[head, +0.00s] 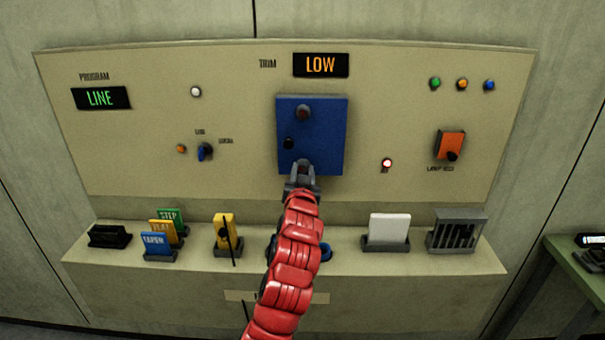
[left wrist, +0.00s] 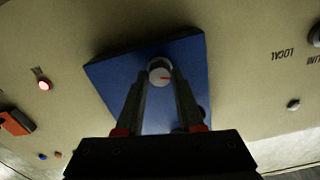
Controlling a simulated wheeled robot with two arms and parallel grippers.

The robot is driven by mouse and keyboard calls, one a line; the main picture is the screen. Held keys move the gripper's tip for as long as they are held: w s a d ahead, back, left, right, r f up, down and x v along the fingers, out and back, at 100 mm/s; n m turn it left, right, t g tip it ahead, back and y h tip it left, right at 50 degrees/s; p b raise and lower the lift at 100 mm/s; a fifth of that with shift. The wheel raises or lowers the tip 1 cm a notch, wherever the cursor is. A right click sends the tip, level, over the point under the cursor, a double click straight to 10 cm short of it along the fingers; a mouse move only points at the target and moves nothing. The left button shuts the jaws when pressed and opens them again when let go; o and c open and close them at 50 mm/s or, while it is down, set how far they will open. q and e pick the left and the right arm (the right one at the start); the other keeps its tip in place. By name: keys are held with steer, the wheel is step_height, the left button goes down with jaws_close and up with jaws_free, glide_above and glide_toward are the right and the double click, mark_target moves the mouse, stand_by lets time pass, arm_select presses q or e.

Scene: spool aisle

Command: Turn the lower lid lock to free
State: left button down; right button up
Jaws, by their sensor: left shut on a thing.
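The blue lid (head: 322,133) is mounted on the beige panel, below the TRIM display. Its upper lock (head: 303,112) is a dark round knob near the lid's top edge. The lower lid lock (left wrist: 160,70) is a round knob with a pale face and a red mark, seen in the left wrist view. My left gripper (head: 302,172) reaches up to the lid's lower edge and is shut on that lower lock, one finger on each side. In the head view the gripper mostly hides this lock. My right gripper is not in view.
A small black knob (head: 289,143) sits on the lid's left part. The TRIM display (head: 321,65) reads LOW. A lit red lamp (head: 387,163) and an orange switch (head: 449,145) are to the right. Cards stand on the ledge (head: 345,262) below, on both sides of my arm.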

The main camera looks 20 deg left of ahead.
arm_select(q)
steer(key=m, duration=0.2)
steer(key=shift+m, duration=0.4)
steer(key=m+p, duration=0.1)
steer(key=m, duration=0.2)
steer(key=shift+d+m, duration=0.1)
steer(key=shift+m, duration=0.2)
steer(key=m+p, duration=0.1)
steer(key=m, duration=0.1)
steer(key=shift+r+m+p, duration=0.1)
steer(key=shift+m+p, duration=0.25)
steer(key=shift+m, duration=0.05)
steer(key=shift+m+p, duration=1.15)
steer(key=shift+m, duration=1.05)
steer(key=c, duration=0.5)
jaws_free()
steer(key=shift+f, duration=0.2)
